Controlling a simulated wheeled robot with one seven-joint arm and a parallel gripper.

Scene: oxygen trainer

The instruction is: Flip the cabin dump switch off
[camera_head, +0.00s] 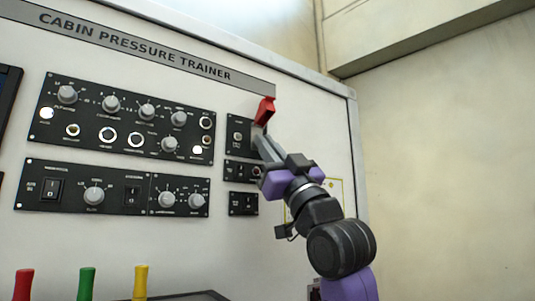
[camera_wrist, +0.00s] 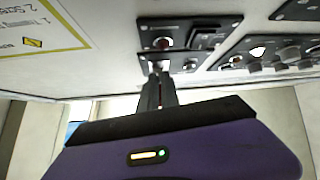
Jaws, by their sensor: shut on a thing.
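The cabin dump switch appears to be on the small black panel (camera_head: 238,135) at the upper right of the trainer face. A red guard (camera_head: 265,110) stands raised at that panel's right side. My gripper (camera_head: 260,134) reaches the panel just below the red guard, with its fingers close together. In the wrist view my gripper (camera_wrist: 157,72) has its fingertips against the edge of the black panels (camera_wrist: 178,35). It is shut on what seems to be the switch lever, which the fingers hide. The lever's position cannot be made out.
A larger panel of knobs (camera_head: 125,120) is to the left, with another knob panel (camera_head: 110,188) below it. Two small panels sit under my gripper, one with a toggle (camera_head: 243,203). Red, green and yellow handles (camera_head: 87,284) stand at the lower left. Free room lies right.

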